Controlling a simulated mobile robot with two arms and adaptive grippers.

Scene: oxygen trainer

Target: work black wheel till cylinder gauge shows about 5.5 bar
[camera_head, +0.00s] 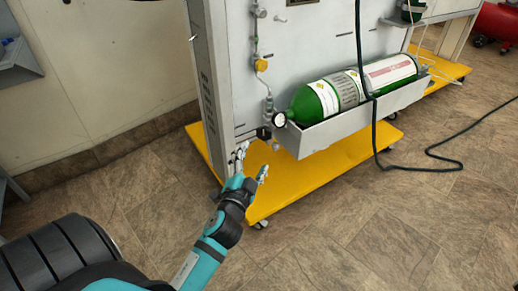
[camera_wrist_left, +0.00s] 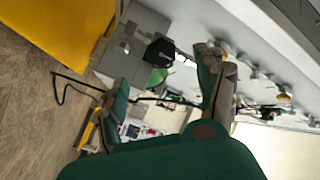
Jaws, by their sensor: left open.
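The black wheel (camera_head: 264,133) sits low on the grey panel, left of the green cylinder (camera_head: 317,102). A dark round knob that looks like the same wheel (camera_wrist_left: 158,51) shows in the left wrist view. The cylinder gauge (camera_head: 279,119), small with a white face, is at the cylinder's left end. Its reading is too small to make out. My left gripper (camera_head: 253,162) is open and empty, just below and left of the wheel, apart from it in the picture. Its fingers point up towards the panel. My right gripper is not in view.
The cylinder lies in a grey tray (camera_head: 345,128) above a yellow wheeled base (camera_head: 292,180). A grey upright post (camera_head: 209,85) stands left of the wheel. A yellow knob (camera_head: 261,65) is higher up the panel. A dark hose (camera_head: 374,130) hangs across the tray.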

